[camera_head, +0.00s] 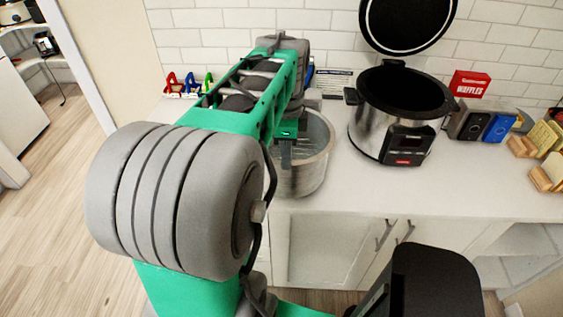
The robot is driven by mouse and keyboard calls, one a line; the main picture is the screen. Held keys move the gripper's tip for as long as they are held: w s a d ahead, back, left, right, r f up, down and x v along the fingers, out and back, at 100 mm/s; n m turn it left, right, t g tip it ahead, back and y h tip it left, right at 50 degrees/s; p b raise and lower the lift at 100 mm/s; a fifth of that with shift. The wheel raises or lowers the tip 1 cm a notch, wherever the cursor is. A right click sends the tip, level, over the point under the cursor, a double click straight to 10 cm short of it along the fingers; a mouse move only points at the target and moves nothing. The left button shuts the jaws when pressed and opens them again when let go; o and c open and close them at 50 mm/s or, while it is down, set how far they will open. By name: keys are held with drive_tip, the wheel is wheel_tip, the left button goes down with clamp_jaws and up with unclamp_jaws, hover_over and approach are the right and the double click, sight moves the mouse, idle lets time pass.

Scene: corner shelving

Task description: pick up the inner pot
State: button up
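The inner pot (318,160) is a round silver metal pot with an open top, standing upright on the white counter near its front edge. My arm reaches over it and hides its left and back parts. My gripper (287,158) is at the pot's left side, in front of or over its rim. I see only a narrow dark part of the gripper, so I cannot tell if it touches the pot or how its fingers stand. The cooker (368,130), silver and black with its lid (408,22) raised, stands to the right of the pot. Its dark inside is partly visible.
Right of the cooker stand a red waffle box (469,84), a toaster-like appliance (466,119), a blue packet (498,127) and wooden holders (547,173). Small coloured items (187,84) stand at the back left. The counter front (440,190) is clear below the cooker.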

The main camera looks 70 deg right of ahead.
wheel_tip(320, 180, down, 7)
drive_tip(key=shift+s+d+r+p, duration=0.1)
drive_tip(key=shift+s+r+p, duration=0.1)
drive_tip(key=shift+p, duration=0.6)
clamp_jaws()
idle(0.6)
drive_tip(key=shift+d+r, duration=0.15)
